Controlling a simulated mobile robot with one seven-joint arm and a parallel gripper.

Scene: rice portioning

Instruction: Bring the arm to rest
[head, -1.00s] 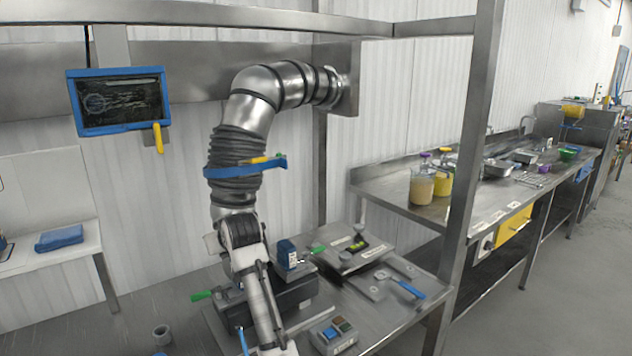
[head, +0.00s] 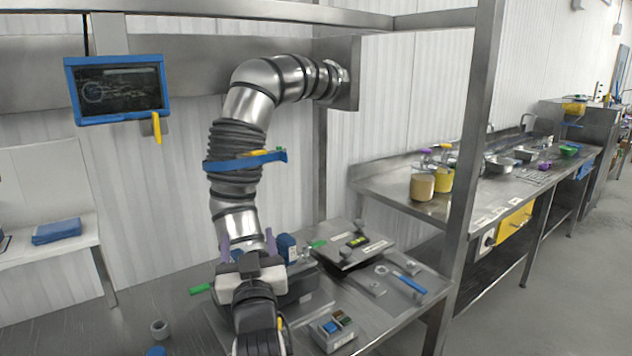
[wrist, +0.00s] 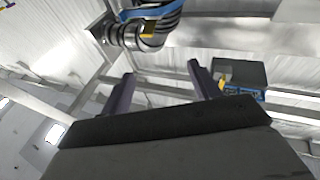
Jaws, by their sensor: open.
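My gripper (head: 248,243) stands at the lower middle of the head view, in front of the steel duct (head: 252,105). Its two dark purple fingers point up and are spread apart, with nothing between them. In the wrist view my gripper (wrist: 162,76) also shows both fingers apart and empty. My arm reaches up from the bottom edge of the head view; most of it is out of view.
The duct with its blue band (head: 232,166) hangs down from the wall behind my gripper. A steel table (head: 400,325) with a control box (head: 333,332) is at right. A blue-framed screen (head: 118,90) is at upper left. A steel post (head: 470,180) stands at right.

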